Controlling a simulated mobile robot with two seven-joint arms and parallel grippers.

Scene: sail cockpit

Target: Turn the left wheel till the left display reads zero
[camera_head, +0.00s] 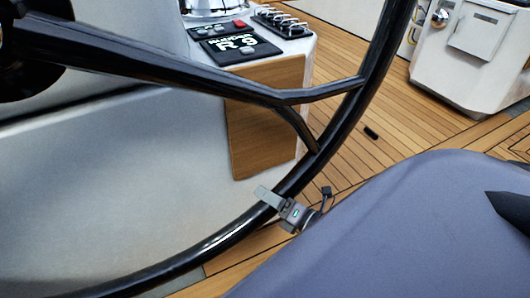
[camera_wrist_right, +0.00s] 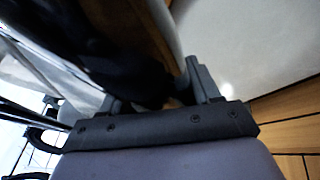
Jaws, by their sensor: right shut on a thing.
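The large black steering wheel (camera_head: 226,240) fills the head view, with its rim curving from the top right to the bottom left. Its hub is cut off at the left edge, and dark spokes (camera_head: 180,70) run from it to the rim. My right gripper (camera_head: 279,203) is shut on the lower right part of the rim. In the right wrist view the fingers (camera_wrist_right: 160,90) stand on either side of the dark rim (camera_wrist_right: 135,75). A black panel (camera_head: 236,47) with pale markings sits on the console behind the wheel; I cannot read a number on it. My left gripper is not in view.
The white console (camera_head: 290,45) with wood trim (camera_head: 263,120) stands behind the wheel. A white cabinet (camera_head: 475,45) is at the top right.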

